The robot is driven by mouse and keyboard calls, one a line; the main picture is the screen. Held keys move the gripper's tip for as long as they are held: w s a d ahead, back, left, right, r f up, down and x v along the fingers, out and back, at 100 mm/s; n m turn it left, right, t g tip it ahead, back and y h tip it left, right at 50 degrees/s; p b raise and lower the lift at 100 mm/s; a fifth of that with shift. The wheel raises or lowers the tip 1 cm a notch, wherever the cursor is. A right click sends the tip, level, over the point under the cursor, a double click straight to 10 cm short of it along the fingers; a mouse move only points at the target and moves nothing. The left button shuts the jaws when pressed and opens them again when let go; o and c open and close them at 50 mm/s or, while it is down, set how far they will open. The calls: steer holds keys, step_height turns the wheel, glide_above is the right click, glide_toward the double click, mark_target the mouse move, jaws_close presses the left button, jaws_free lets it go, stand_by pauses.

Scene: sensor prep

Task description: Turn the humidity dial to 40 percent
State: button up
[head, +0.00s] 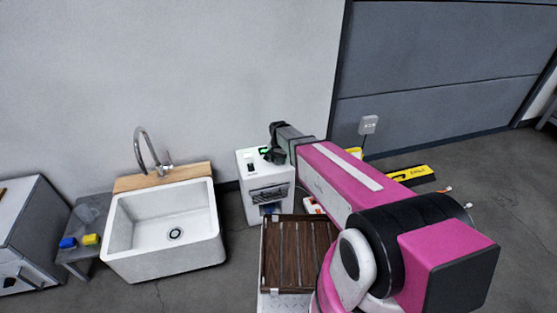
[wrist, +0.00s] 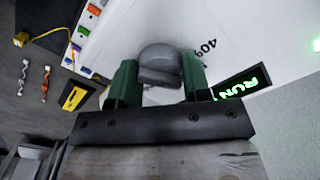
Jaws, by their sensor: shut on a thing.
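The grey humidity dial (wrist: 160,60) sits on the white top of a machine. It lies between the two green fingers of my gripper (wrist: 158,80) in the wrist view, and the gripper is shut on it. A printed "40%" mark (wrist: 208,47) shows to the right of the dial. I cannot tell exactly where the dial points. In the head view my gripper (head: 273,148) is at the top of the white machine (head: 246,168), and the dial is hidden there.
A lit green RUN display (wrist: 237,84) is close to the right finger. A white sink (head: 125,235) stands left of the machine. A slatted brown wooden rack (head: 290,255) is in front. Coloured connectors (wrist: 88,20) show at upper left.

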steer(key=n, duration=0.3)
steer(key=shift+n, duration=2)
steer(key=o, duration=0.9)
steer(key=shift+r, duration=0.1)
step_height(320, 180, up, 11)
steer(key=shift+f, duration=0.15)
